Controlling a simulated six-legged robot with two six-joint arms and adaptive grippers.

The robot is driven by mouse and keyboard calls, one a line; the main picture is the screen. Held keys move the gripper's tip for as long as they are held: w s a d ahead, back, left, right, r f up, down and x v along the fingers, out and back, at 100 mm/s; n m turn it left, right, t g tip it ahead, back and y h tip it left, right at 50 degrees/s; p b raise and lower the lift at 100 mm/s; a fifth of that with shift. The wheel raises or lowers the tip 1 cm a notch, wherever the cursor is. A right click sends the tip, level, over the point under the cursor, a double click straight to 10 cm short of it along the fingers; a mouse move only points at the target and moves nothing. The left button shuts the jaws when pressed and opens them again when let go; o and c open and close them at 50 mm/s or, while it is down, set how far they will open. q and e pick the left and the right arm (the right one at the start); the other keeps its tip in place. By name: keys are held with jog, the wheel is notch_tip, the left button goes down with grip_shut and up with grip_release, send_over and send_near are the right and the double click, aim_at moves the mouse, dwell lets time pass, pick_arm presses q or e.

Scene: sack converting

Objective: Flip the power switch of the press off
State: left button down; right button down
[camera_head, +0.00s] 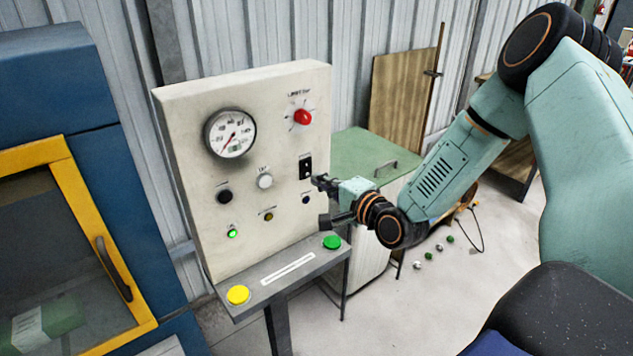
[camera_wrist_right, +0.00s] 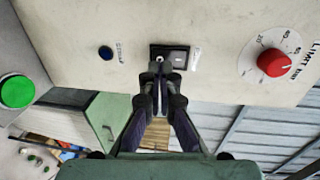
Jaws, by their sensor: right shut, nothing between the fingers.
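The power switch (camera_head: 305,165) is a small black rocker in a dark frame on the right side of the cream press panel (camera_head: 270,115). In the wrist view the switch (camera_wrist_right: 180,57) lies just beyond my fingertips, which cover part of its near edge. My right gripper (camera_head: 318,181) is shut and empty, with its tips just below and right of the switch. It also shows in the wrist view (camera_wrist_right: 160,70). I cannot tell whether the tips touch the switch. My left gripper is not in view.
A green-topped cabinet (camera_head: 355,150) stands behind.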

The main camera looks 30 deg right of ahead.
aim_at(307, 169)
jog(key=shift+w, duration=0.65)
jog(key=shift+w+a+f, duration=0.1)
jog(key=shift+w, duration=0.3)
jog(key=shift+s, duration=0.1)
jog(key=shift+w+f+t+b, duration=0.2)
jog(key=shift+w+t+b, duration=0.1)
jog(key=shift+b, duration=0.8)
jog(key=shift+r, duration=0.1)
